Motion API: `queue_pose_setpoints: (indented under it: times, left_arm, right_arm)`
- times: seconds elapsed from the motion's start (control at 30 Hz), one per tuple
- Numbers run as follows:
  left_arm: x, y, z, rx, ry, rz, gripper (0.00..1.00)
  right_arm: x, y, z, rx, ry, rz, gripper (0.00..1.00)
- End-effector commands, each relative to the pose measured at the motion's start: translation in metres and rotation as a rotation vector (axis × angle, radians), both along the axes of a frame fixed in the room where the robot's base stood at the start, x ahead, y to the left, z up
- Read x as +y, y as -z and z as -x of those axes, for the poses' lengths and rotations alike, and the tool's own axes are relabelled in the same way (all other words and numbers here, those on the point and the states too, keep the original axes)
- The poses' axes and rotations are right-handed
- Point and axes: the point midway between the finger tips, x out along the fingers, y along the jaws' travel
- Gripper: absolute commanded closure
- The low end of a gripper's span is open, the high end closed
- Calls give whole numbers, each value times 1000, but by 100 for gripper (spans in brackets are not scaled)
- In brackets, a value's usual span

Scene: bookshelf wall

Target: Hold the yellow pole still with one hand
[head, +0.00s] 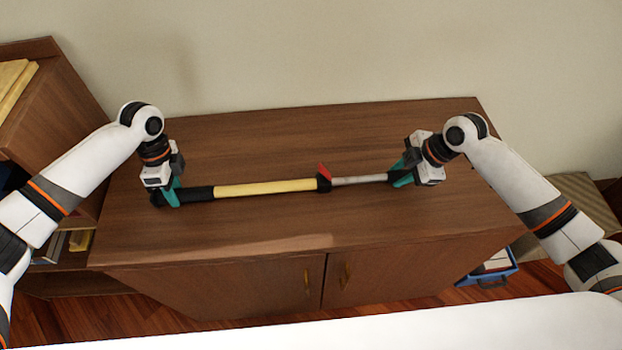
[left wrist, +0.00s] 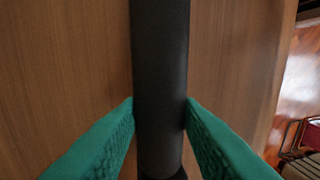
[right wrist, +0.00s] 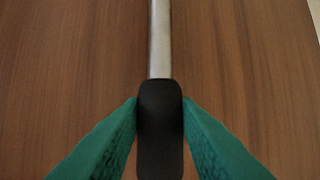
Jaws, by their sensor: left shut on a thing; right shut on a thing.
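The yellow pole (head: 265,188) lies across the brown cabinet top, with a black grip at its left end, a black collar with a red lever (head: 324,172), and a thinner grey rod (head: 358,180) to the right. My left gripper (head: 174,195) is shut on the black grip, which also shows between its green fingers in the left wrist view (left wrist: 160,80). My right gripper (head: 402,178) is shut on the black tip at the rod's right end, seen in the right wrist view (right wrist: 160,125). The fingers hide part of both ends.
The cabinet top (head: 250,140) is otherwise clear. A wooden shelf (head: 62,95) with books stands at the left, and a wall rises behind. A blue box (head: 488,275) sits on the floor at the right.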

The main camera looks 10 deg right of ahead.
Motion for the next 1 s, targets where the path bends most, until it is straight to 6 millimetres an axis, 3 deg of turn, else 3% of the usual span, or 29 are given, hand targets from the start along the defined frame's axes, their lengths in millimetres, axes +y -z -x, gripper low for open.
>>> queue_pose_setpoints:
  times: [1.0]
  left_arm:
    - [3,0,0,1,-3,-6,100]
  right_arm:
    - [-72,0,-1,-1,3,3,100]
